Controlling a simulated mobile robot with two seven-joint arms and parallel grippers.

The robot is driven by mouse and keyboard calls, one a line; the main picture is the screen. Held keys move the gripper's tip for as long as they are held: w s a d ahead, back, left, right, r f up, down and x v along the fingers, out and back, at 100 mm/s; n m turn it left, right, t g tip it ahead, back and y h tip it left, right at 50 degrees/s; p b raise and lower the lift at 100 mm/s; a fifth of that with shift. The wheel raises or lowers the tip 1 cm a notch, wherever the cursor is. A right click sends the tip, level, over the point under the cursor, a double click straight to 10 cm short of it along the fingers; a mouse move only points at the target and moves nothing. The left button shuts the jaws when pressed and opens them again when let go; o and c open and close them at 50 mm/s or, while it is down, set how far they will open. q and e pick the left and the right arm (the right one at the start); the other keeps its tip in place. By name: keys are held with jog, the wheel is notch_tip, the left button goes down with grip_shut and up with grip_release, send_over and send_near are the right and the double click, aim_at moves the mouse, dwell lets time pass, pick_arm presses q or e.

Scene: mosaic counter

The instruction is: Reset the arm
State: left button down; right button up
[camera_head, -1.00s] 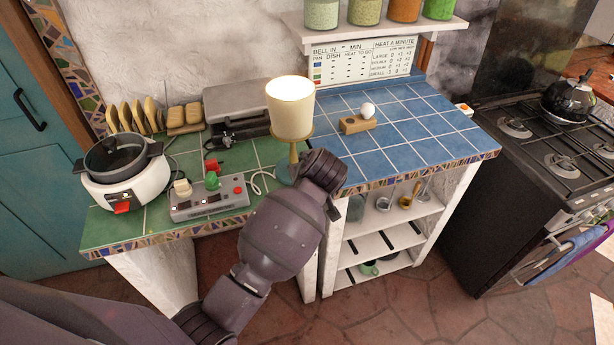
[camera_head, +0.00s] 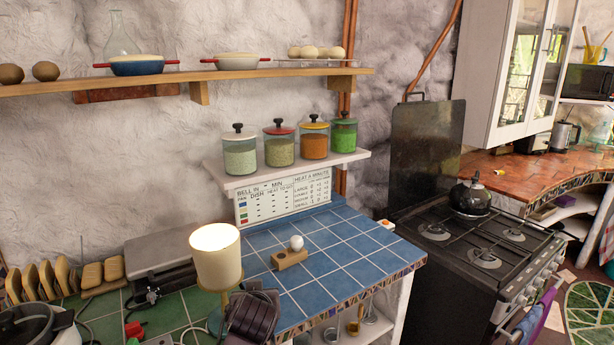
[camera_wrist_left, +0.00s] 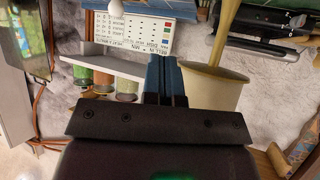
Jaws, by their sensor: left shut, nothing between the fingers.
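My left gripper (camera_wrist_left: 167,62) shows in the left wrist view as two narrow fingers side by side, shut with nothing between them. Its dark mount fills the bottom of that view. In the head view only a dark purple-grey part of my left arm shows at the bottom edge, beside the cream lamp (camera_head: 216,258) and in front of the blue-tiled counter (camera_head: 340,262). The fingers cannot be made out there. The lamp also shows in the left wrist view (camera_wrist_left: 212,88), upside down. My right gripper is in neither view.
A wooden holder (camera_head: 288,260) with a white egg-like ball (camera_head: 296,243) stands on the blue tiles. A white cooker (camera_head: 40,325) is at lower left. Above are jars (camera_head: 279,148) on a shelf (camera_head: 290,168). The stove (camera_head: 470,250) is at right. The blue tiles are mostly clear.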

pick_arm(q)
jog(key=s+a+f+m+b, duration=0.1)
jog(key=s+a+f, duration=0.4)
jog(key=s, duration=0.5)
jog(key=s+a+f+h+b, duration=0.1)
jog(key=s+a+f, duration=0.4)
jog(key=s+f, duration=0.4)
jog(key=s+a+f+m+b, duration=0.1)
jog(key=s+a+f, duration=0.5)
jog(key=s, duration=0.6)
jog(key=shift+f+m, duration=0.3)
jog(key=shift+f, duration=0.5)
jog(key=shift+a, duration=0.1)
